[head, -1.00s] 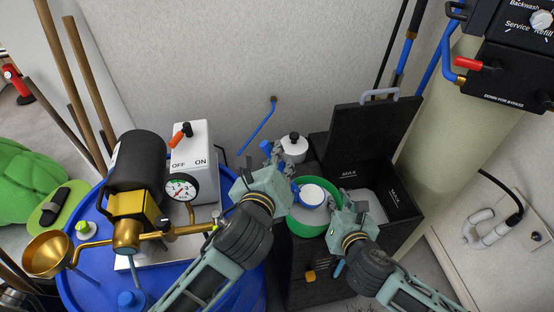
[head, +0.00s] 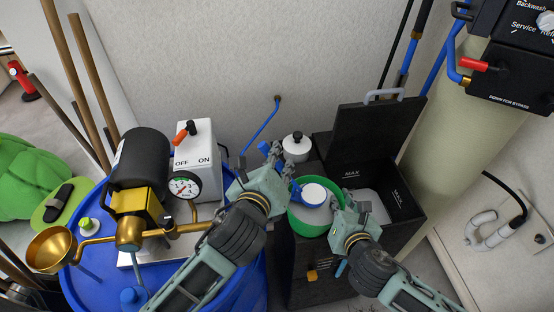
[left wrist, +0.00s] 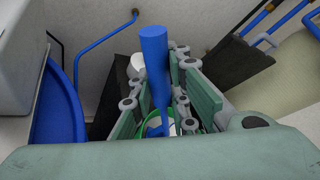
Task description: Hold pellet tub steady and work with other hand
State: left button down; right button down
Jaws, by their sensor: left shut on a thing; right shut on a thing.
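The green tub (head: 302,228) stands on a dark surface at centre right and holds pale pellets. My right gripper (head: 347,208) is shut on the right side of its rim.
An open black bin (head: 400,180) with pale contents and a raised lid stands right of the tub. A white lidded jar (head: 296,147) is behind it. A blue drum (head: 85,275) carrying a pump and gauge is at left. A beige tank (head: 455,130) stands at right.

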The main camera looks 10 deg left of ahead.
pick_arm(q)
jog(key=shift+r, duration=0.15)
pick_arm(e)
jog(key=shift+r, duration=0.2)
pick_arm(q)
jog(key=shift+r, duration=3.65)
jog(key=shift+r, duration=0.1)
pick_arm(e)
jog(key=c, duration=1.6)
grip_release()
jog(key=shift+f, duration=0.15)
